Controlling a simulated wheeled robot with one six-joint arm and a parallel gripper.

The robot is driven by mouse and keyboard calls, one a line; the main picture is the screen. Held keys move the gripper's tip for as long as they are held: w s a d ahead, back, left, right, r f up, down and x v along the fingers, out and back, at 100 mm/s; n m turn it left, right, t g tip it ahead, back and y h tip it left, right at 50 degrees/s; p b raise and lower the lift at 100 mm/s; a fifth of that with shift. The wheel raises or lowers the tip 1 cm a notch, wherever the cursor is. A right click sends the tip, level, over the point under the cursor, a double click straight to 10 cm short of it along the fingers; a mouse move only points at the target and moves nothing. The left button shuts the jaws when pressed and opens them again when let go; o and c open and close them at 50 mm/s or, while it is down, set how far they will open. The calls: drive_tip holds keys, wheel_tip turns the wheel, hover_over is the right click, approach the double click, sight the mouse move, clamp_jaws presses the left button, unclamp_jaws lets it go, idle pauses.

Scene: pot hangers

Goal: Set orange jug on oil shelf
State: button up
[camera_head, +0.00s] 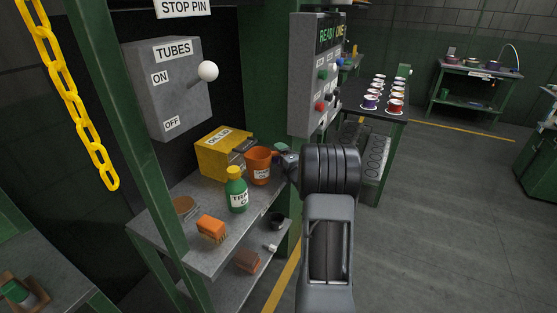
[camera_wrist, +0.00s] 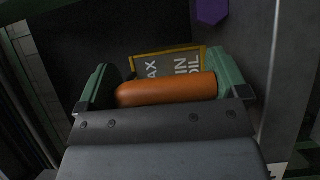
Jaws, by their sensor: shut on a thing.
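The orange jug (camera_head: 258,168) is upright at the right rear of the upper grey shelf (camera_head: 205,253), beside a yellow box (camera_head: 220,158). I cannot tell whether its base touches the shelf. My gripper (camera_head: 280,158) reaches it from the right and is shut on it. In the wrist view the jug (camera_wrist: 165,91) is an orange band between the green fingers of my gripper (camera_wrist: 165,84); the rest of it is hidden. Behind it, a yellow-edged panel (camera_wrist: 180,64) carries partly covered lettering that includes "OIL".
A green bottle with a yellow cap (camera_head: 236,190) stands just left of the jug. An orange brush-like block (camera_head: 211,228) and a brown disc (camera_head: 184,206) lie nearer on the shelf. A green post (camera_head: 150,130) stands in front at left.

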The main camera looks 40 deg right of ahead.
drive_tip(key=shift+f+b, duration=0.15)
drive_tip(key=shift+b, duration=0.15)
drive_tip(key=o, duration=0.8)
